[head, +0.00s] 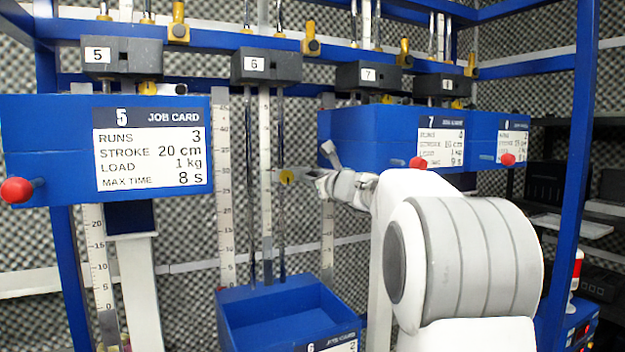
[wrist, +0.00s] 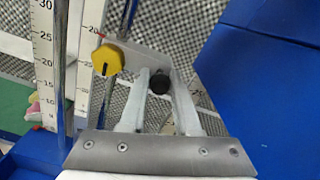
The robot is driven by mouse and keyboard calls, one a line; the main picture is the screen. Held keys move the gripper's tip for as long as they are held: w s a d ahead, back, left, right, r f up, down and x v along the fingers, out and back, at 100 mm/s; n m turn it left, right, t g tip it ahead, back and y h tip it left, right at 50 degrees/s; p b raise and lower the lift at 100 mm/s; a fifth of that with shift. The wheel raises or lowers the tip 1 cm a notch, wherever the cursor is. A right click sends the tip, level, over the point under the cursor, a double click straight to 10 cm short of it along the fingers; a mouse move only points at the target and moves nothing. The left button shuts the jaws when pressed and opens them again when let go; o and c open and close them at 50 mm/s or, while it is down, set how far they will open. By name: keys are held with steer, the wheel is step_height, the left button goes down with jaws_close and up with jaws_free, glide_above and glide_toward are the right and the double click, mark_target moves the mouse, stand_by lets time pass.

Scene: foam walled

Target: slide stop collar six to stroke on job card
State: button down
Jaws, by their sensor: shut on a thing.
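Stop collar six is a grey plate with a yellow knob (head: 287,177) on the station six rods, partway up the scale (head: 266,190). In the wrist view the yellow knob (wrist: 108,60) has a black mark, and a small red pointer (wrist: 99,34) lies near the 20 on a ruler. My gripper (head: 318,180) is at the collar's right end. In the wrist view its fingers (wrist: 160,88) are shut on the collar's black grip. The job card for six (head: 335,346) is on the lowered blue tray (head: 285,298); only its top edge shows, so its stroke is unreadable.
Job card five (head: 152,159), on a blue box at left, reads stroke 20 cm. Blue boxes seven (head: 365,135) and eight stand right, close above my gripper. Red knobs (head: 17,190) stick out in front. A blue post (head: 583,120) stands at right.

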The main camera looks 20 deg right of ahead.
steer(key=c, duration=0.6)
jaws_free()
steer(key=s+b, duration=0.1)
steer(key=s, duration=0.4)
steer(key=s+b, duration=0.2)
steer(key=s, duration=0.4)
steer(key=s+b, duration=0.1)
steer(key=s, duration=0.5)
steer(key=shift+s+d, duration=0.25)
steer(key=shift+d, duration=0.05)
